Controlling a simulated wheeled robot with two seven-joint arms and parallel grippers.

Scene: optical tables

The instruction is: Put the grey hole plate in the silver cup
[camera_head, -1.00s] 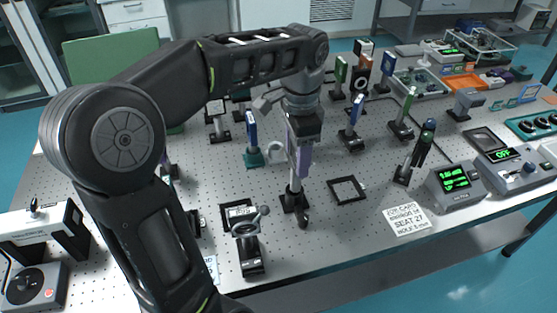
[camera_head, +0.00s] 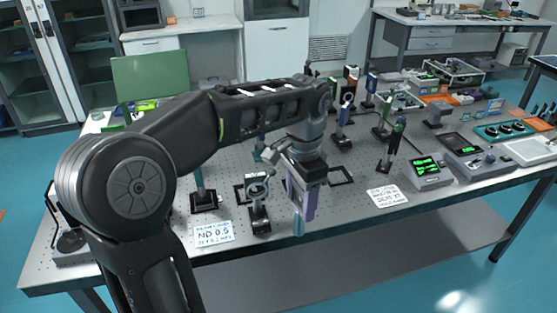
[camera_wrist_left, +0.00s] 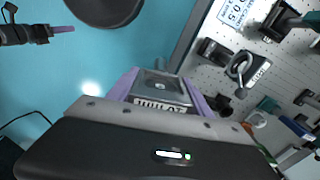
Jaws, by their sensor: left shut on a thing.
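My left gripper (camera_head: 300,205), with purple fingers, hangs over the table's front edge. In the left wrist view its fingers (camera_wrist_left: 163,92) are shut on a grey hole plate (camera_wrist_left: 160,88), a flat grey piece with a small dark centre and a lettered strip along one side. In the head view a narrow grey-blue end of it (camera_head: 299,224) shows below the fingers. The gripper hides most of the plate there. I cannot make out a silver cup for certain in either view.
A ring mount (camera_head: 258,190) on a black base stands just left of the gripper, near a card marked ND 0.5 (camera_head: 213,233). Another card (camera_head: 387,196) and a green-display box (camera_head: 425,172) lie to the right.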

